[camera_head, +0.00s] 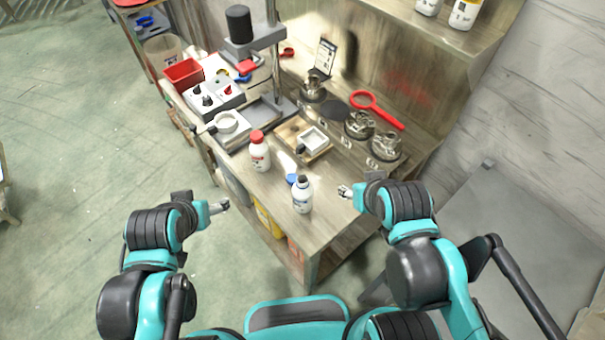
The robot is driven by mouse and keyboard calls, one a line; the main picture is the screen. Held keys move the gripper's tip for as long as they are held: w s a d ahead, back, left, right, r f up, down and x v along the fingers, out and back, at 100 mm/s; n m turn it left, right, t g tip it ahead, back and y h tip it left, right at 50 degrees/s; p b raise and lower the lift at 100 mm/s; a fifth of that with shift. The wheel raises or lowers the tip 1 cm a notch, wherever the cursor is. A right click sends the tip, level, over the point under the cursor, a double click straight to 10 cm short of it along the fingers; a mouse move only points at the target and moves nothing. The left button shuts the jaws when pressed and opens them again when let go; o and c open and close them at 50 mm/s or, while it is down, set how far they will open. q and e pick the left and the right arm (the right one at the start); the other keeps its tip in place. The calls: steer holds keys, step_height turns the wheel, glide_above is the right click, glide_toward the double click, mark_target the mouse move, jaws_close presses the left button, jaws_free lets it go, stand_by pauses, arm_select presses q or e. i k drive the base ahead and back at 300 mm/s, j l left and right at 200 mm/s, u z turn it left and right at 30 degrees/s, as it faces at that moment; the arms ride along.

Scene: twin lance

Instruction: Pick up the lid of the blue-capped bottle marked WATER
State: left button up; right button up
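A white bottle (302,198) with a grey neck and a small, unreadable label stands upright near the front edge of the workbench. A small blue lid (291,179) shows just left of and behind its neck; it appears to lie on the bench, off the bottle. My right gripper (344,191) is over the bench, a short way right of the bottle and apart from it. My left gripper (222,204) is left of the bench's front edge, away from the bottle. Both grippers appear empty, but their fingers are too small to judge.
A white bottle with a red cap (259,151) stands left of and behind the first bottle. Behind are a small tray (303,140), a red magnifier (378,110), several metal burners (360,124) and a stand (275,75). The bench's front right corner (325,238) is clear.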

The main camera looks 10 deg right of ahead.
mark_target(291, 179)
steer(key=k, duration=0.2)
steer(key=k+z, duration=0.15)
steer(key=z, duration=0.25)
steer(key=k+z, duration=0.15)
steer(key=z, duration=0.25)
steer(key=k+l+z, duration=0.15)
steer(key=z, duration=0.25)
steer(key=i+j+z, duration=0.15)
steer(key=j+z, duration=0.2)
steer(key=j, duration=0.6)
steer(key=j+z, duration=0.35)
steer(key=j, duration=0.6)
steer(key=i+j, duration=0.1)
steer(key=j, duration=0.85)
